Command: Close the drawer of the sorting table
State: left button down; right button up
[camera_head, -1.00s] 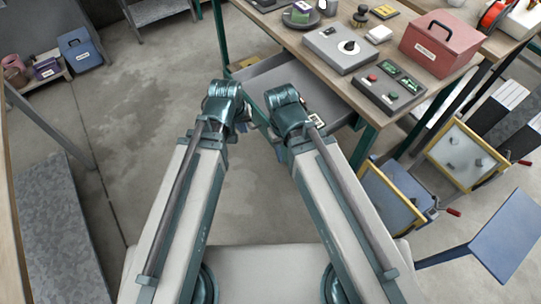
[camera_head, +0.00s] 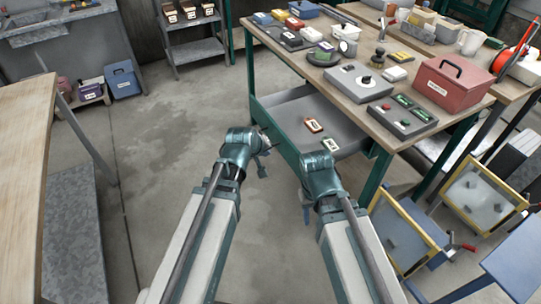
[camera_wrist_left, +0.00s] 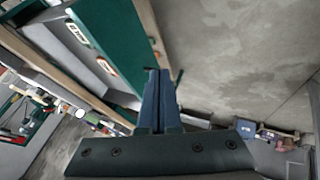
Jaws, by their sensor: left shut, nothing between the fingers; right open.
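The sorting table (camera_head: 330,75) stands at upper right, wooden-topped with green legs. Its drawer (camera_head: 285,112) is pulled out on the near left side, a grey tray with a green front panel. Two small labelled items, one orange-framed (camera_head: 313,125) and one green-framed (camera_head: 330,145), lie in it. My left gripper (camera_head: 264,152) is shut and empty, outside the drawer near its green front. In the left wrist view its fingers (camera_wrist_left: 158,98) overlap the green panel's edge; contact cannot be told. My right gripper (camera_head: 306,205) is open, partly hidden under its wrist, near the drawer's nearer end.
The tabletop holds a red box (camera_head: 452,88), a grey panel with a dial (camera_head: 358,82) and a button panel (camera_head: 403,118). Yellow-framed screens (camera_head: 484,198) stand at lower right. A wooden bench (camera_head: 25,150) stands at left. The concrete floor between is clear.

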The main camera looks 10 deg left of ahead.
pick_arm(q)
jog(key=b, duration=0.6)
send_near(284, 153)
notch_tip(284, 153, down, 4)
jog(key=a, duration=0.3)
jog(key=shift+w+d+r, duration=0.1)
jog(key=shift+w+d, duration=0.55)
jog(key=shift+d, duration=0.3)
jog(key=shift+w+d, duration=0.65)
jog(key=shift+d, duration=0.25)
pick_arm(e)
notch_tip(284, 153, down, 7)
jog(key=shift+r, duration=0.2)
pick_arm(q)
jog(key=shift+w, duration=0.1)
